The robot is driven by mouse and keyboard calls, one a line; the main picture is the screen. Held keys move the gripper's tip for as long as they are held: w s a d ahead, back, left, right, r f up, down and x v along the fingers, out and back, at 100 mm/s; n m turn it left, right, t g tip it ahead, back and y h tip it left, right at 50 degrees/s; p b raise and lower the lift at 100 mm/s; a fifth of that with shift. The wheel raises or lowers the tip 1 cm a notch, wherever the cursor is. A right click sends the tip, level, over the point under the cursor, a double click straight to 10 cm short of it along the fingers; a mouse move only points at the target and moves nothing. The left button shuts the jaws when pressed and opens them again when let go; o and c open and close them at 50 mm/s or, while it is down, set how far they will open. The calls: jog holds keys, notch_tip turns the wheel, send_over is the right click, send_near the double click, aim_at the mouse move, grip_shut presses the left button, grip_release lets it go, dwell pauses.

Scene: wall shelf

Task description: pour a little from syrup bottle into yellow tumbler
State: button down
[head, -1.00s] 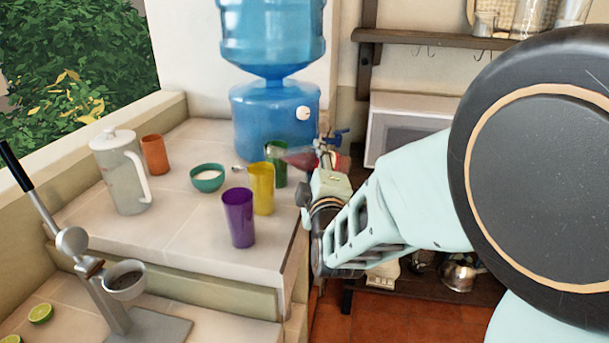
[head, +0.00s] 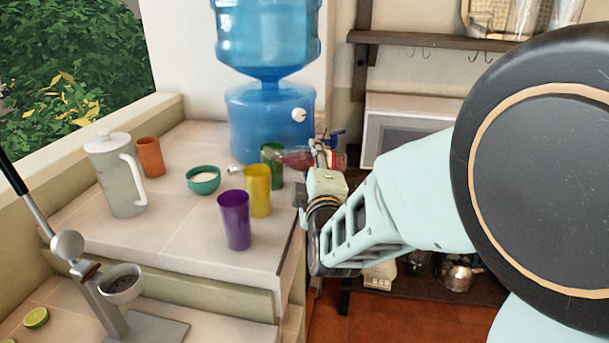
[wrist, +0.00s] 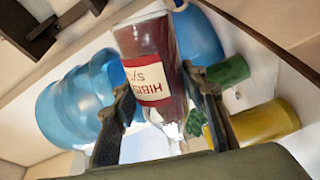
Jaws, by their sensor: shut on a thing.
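My gripper (head: 322,160) is shut on the syrup bottle (head: 300,160), a clear bottle of dark red syrup. The bottle lies nearly on its side in the head view, its neck pointing left toward the tumblers. In the wrist view the bottle (wrist: 150,55), with a white and red label, sits between both fingers. The yellow tumbler (head: 258,192) stands upright on the tiled counter, left of and below the bottle; it also shows in the wrist view (wrist: 265,122). I cannot tell whether the mouth is over it. No stream of syrup is visible.
A green tumbler (head: 272,165) stands just behind the yellow one, a purple tumbler (head: 235,220) in front. A teal bowl (head: 203,181), orange tumbler (head: 150,157) and white pitcher (head: 117,175) stand left. A blue water jug (head: 270,120) stands behind. The counter's right edge is near my gripper.

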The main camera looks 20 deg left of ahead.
jog(key=shift+r+n, duration=0.3)
jog(key=shift+r, duration=0.15)
dwell(0.3)
jog(key=shift+b, duration=0.9)
dwell(1.8)
jog(key=shift+r, duration=0.15)
dwell(1.0)
jog(key=shift+b, duration=0.65)
jog(key=shift+m+b, duration=0.45)
jog(key=shift+m, duration=0.35)
jog(key=shift+a+r+m, duration=0.15)
jog(key=shift+m, duration=0.35)
